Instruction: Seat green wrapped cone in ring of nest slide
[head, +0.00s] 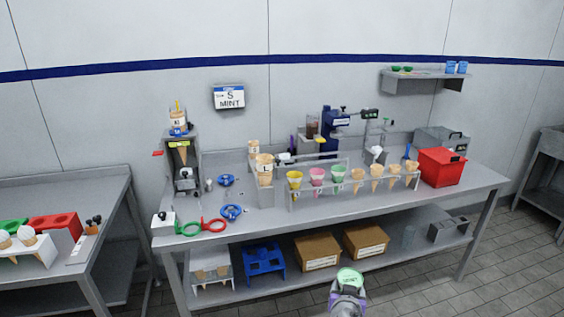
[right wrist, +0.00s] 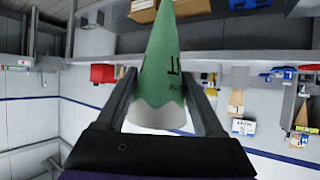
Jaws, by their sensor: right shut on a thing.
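My right gripper (head: 347,292) is at the bottom of the head view, in front of the workbench. Green (head: 189,229) and red (head: 214,225) rings lie at the bench's front left, beside a white box. I cannot tell which part is the nest slide. My left gripper is not in view.
The workbench (head: 400,205) holds a rack of several cones (head: 337,174), a dispenser stand (head: 184,160), blue ring fixtures (head: 232,212) and a red box (head: 442,167). Cardboard boxes (head: 317,252) sit on its lower shelf. Floor in front is open.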

